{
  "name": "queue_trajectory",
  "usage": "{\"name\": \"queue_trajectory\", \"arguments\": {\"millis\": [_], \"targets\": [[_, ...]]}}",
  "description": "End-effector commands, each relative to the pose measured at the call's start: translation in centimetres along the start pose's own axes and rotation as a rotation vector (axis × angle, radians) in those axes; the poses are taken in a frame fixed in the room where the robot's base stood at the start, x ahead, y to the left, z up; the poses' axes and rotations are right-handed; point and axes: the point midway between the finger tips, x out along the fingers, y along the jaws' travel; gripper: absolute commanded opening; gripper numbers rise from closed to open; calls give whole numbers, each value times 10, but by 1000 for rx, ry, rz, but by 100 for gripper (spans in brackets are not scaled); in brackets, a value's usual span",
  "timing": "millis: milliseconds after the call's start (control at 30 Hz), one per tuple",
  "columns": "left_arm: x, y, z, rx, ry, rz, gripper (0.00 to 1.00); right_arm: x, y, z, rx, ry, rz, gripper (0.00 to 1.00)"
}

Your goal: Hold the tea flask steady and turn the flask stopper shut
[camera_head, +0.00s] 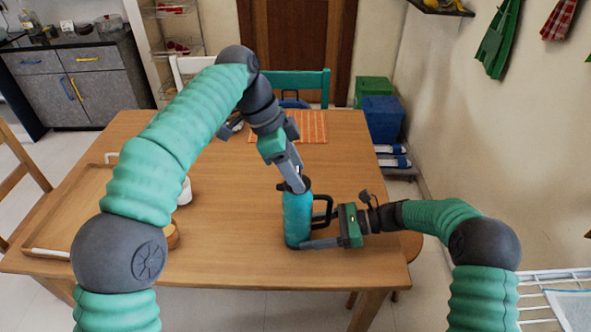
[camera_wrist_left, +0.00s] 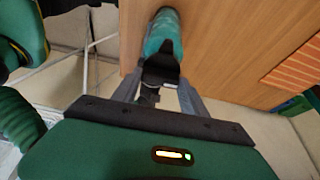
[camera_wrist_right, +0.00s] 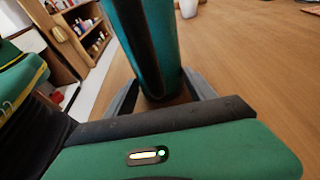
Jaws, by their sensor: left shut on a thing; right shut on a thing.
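The teal tea flask (camera_head: 296,222) stands upright on the wooden table near its front edge, with a black loop handle (camera_head: 325,208) on its right side. The dark flask stopper (camera_head: 300,184) sits on top of it. My left gripper (camera_head: 298,187) comes down from above and is shut on the stopper. The left wrist view shows the black stopper (camera_wrist_left: 160,68) between its fingers, with the flask (camera_wrist_left: 164,32) beyond. My right gripper (camera_head: 305,244) comes in from the right, shut around the lower flask body. The right wrist view shows the flask (camera_wrist_right: 150,45) between its fingers.
The wooden table (camera_head: 225,240) is bare around the flask. A tray (camera_head: 75,215) lies at the left, with a white cup (camera_head: 185,192) near it, partly hidden by my left arm. An orange striped mat (camera_head: 300,127) lies at the back.

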Motion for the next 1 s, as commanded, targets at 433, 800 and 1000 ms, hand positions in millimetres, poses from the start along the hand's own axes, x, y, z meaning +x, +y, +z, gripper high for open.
{"name": "queue_trajectory", "arguments": {"millis": [433,800,1000], "targets": [[0,-1,0,-2,-1,-2,73,0,0,0,1,0,1,41],[-26,-2,0,-1,1,-5,73,0,0,0,1,0,1,41],[-54,-3,10,-6,-2,-3,73,0,0,0,1,0,1,41]]}}
